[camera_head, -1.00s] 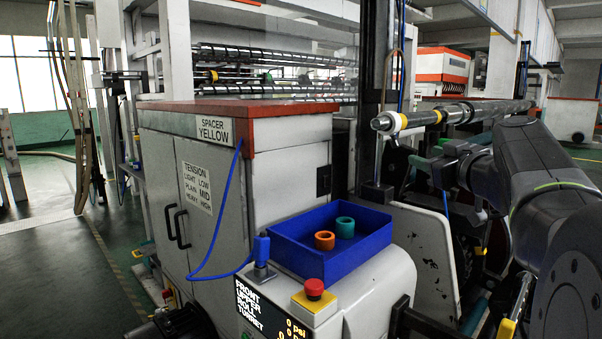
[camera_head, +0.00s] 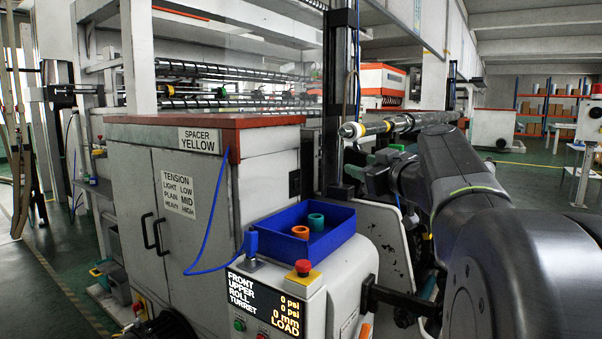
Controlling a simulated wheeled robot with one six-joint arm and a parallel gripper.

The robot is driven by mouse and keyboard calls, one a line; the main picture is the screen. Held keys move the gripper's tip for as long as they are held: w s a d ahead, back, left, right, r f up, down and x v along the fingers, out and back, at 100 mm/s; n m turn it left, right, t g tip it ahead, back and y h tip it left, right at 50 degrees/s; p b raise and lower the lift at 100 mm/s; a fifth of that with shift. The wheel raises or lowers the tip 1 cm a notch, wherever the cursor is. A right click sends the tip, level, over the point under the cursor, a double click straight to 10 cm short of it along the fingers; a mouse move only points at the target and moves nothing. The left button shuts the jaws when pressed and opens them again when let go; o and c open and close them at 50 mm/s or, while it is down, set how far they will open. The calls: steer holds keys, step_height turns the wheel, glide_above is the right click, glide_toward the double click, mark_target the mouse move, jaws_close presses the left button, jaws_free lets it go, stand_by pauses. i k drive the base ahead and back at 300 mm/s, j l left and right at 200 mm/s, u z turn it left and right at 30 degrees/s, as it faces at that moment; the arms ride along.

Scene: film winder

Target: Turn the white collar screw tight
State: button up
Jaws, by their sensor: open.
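A long metal shaft (camera_head: 405,122) reaches out to the left at the right of the middle. It has a yellow ring (camera_head: 361,129) near its pale left tip (camera_head: 348,130). My gripper (camera_head: 362,172) is open, just below the shaft near that end, with a dark body and a green part. It looks apart from the shaft, and I see nothing between its fingers. I cannot make out the white collar screw for certain; it is too small or hidden around the shaft and gripper.
A blue tray (camera_head: 322,239) holds an orange ring (camera_head: 300,231) and a teal ring (camera_head: 316,222). A red stop button (camera_head: 303,267) and a lit display (camera_head: 262,304) are in front. A grey cabinet (camera_head: 188,236) labelled "SPACER YELLOW" stands left.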

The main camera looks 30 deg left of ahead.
mark_target(357, 147)
steer(key=u, duration=1)
steer(key=i+j+z, duration=0.1)
steer(key=i+z, duration=0.3)
steer(key=i+j+z, duration=0.2)
steer(key=z, duration=0.25)
steer(key=i+j+z, duration=0.4)
steer(key=k+l, duration=0.05)
steer(key=k, duration=0.05)
